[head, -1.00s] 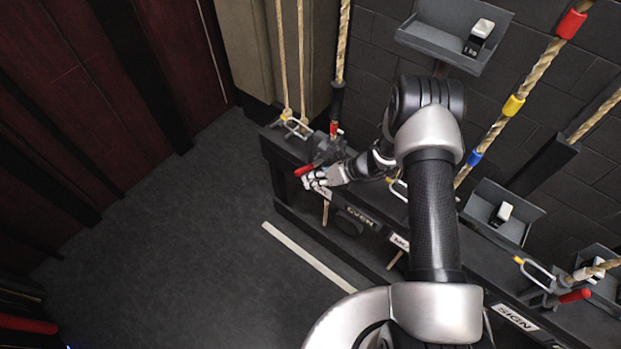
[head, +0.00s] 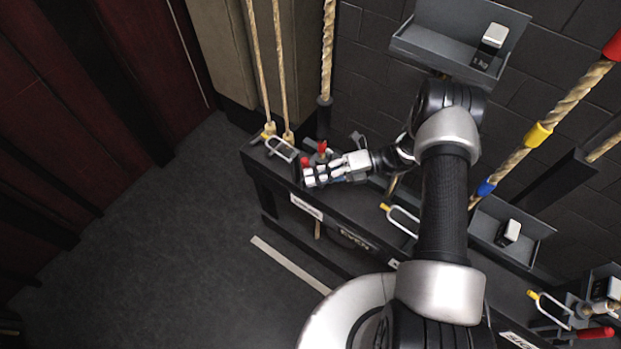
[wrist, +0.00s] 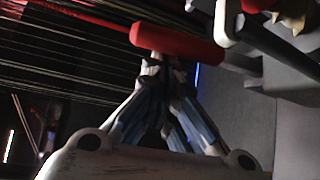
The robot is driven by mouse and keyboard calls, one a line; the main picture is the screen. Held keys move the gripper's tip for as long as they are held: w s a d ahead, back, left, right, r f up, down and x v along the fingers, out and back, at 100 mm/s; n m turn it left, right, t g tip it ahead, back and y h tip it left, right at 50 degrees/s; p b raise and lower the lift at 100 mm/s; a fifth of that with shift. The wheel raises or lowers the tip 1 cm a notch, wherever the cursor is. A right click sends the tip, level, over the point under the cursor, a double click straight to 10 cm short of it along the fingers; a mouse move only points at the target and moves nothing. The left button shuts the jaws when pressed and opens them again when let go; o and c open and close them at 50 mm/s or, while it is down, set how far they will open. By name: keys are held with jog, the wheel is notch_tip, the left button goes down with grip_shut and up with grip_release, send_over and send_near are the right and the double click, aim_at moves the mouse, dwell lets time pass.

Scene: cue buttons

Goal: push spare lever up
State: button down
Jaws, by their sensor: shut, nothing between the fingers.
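A lever with a red handle stands at the left end of the black lever frame. Its red handle (head: 304,161) shows in the head view just beside my fingers, which hide part of it. In the wrist view the red handle (wrist: 180,43) lies across the upper middle. My gripper (head: 310,175) is shut and empty in the head view. In the wrist view its fingertips (wrist: 163,66) meet at the near edge of the red handle, touching it or very close. I cannot read the white label (head: 307,205) below this lever.
Ropes (head: 268,75) hang behind the frame's left end, near a metal loop (head: 279,147). Another lever with a red handle (head: 590,333) is at the far right. Grey trays (head: 440,52) hold weights on the wall. The floor (head: 170,250) at left is open.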

jog(key=shift+w+d+r+b, duration=0.2)
jog(key=shift+w+d+b, duration=0.2)
jog(key=shift+w+d, duration=0.25)
jog(key=shift+w, duration=0.1)
jog(key=s+p, duration=0.2)
jog(key=s, duration=0.2)
jog(key=f+v, duration=0.1)
jog(key=v, duration=0.8)
jog(key=shift+f, duration=0.2)
jog(key=shift+d, duration=0.1)
